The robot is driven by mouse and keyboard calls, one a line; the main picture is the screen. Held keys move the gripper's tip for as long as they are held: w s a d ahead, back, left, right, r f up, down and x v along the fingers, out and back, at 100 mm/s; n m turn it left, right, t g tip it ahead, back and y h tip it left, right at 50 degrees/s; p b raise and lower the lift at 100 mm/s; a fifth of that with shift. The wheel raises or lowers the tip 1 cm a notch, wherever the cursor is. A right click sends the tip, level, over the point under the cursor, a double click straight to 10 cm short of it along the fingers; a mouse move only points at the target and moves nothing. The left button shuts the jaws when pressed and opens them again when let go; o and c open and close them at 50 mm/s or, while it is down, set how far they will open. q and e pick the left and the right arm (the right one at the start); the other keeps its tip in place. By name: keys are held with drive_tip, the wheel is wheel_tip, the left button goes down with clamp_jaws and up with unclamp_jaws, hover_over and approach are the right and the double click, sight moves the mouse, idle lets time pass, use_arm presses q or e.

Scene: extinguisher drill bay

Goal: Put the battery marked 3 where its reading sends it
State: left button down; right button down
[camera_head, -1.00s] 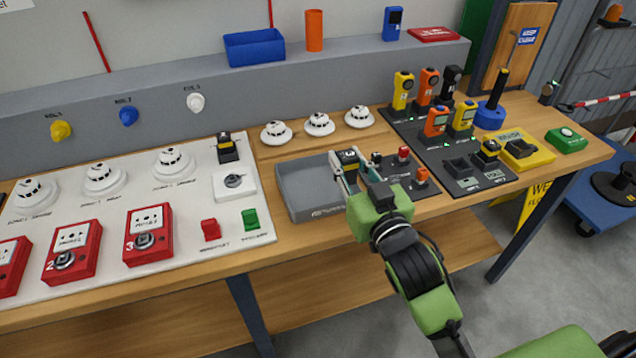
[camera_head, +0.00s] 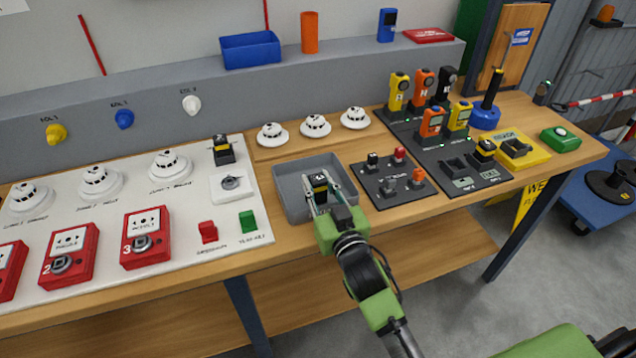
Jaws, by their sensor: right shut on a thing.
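My right gripper (camera_head: 322,198) is shut on a black battery with a yellow band (camera_head: 319,182). The battery is upright, over or inside the grey tray (camera_head: 285,190); I cannot tell whether it touches the tray floor. Its number is too small to read. A yellow unit with a slot (camera_head: 534,155) stands to the right. No reading is legible. My left gripper is not in view.
Right of the tray is a dark pad (camera_head: 392,197) with small coloured switches or plugs. A dark mat (camera_head: 440,157) holds several yellow, orange and black devices. Red call points (camera_head: 147,236) stand on the white board. A blue bin (camera_head: 251,50) is on the ledge.

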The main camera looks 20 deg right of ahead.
drive_tip(key=c, duration=1.7)
unclamp_jaws()
drive_tip(key=shift+f, duration=0.15)
drive_tip(key=shift+r, duration=0.25)
drive_tip(key=shift+s+f, duration=0.15)
drive_tip(key=shift+s, duration=0.2)
drive_tip(key=s+b, duration=0.1)
drive_tip(key=s, duration=0.9)
drive_tip(key=shift+s+d+b, duration=0.15)
drive_tip(key=shift+s+b, duration=0.1)
drive_tip(key=shift+b, duration=0.1)
drive_tip(key=shift+s, duration=0.45)
